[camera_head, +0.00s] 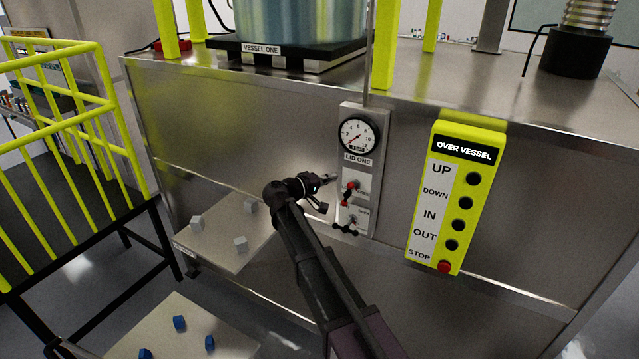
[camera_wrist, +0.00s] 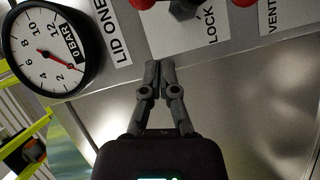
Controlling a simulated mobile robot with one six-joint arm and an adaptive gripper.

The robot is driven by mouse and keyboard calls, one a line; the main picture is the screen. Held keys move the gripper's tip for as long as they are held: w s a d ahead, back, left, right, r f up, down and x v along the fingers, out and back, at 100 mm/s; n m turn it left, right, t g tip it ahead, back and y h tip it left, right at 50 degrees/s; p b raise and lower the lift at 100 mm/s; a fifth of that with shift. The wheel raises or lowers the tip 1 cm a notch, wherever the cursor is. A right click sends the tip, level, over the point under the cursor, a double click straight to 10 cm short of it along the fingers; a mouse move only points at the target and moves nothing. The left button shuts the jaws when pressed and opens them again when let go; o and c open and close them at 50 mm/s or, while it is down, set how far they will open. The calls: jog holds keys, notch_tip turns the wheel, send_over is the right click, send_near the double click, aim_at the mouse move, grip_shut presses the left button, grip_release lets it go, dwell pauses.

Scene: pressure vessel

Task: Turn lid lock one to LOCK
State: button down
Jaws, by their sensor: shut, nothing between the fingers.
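The lid one panel (camera_head: 362,150) is a grey upright plate on the vessel stand's front. Its upper control, the lid lock (camera_head: 349,192), has a red and dark handle beside a small white label. In the wrist view, the LOCK label (camera_wrist: 212,28) shows, and the lock's dark hub (camera_wrist: 185,8) is cut off by the top edge. Red parts show on both sides of that hub; the handle's full angle is hidden. My gripper (camera_head: 329,178) is at the panel's left side near the lock. In the wrist view its fingers (camera_wrist: 153,66) are together and empty, apart from the handle.
A pressure gauge (camera_head: 358,135) sits above the lock, and the vent control (camera_head: 346,227) sits below. A yellow OVER VESSEL button box (camera_head: 456,195) is to the right. A yellow railing (camera_head: 75,125) stands at left. A shelf with grey cubes (camera_head: 215,255) lies below my gripper.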

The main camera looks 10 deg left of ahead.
aim_at(350, 191)
jog(key=shift+s+d+f+b, duration=0.2)
jog(key=shift+s+d, duration=0.35)
jog(key=shift+d, duration=0.2)
jog(key=shift+s+d+f+b, duration=0.1)
jog(key=shift+s+d+f, duration=0.1)
jog(key=shift+s+d, duration=0.45)
jog(key=shift+w+d, duration=0.15)
jog(key=shift+d, duration=0.15)
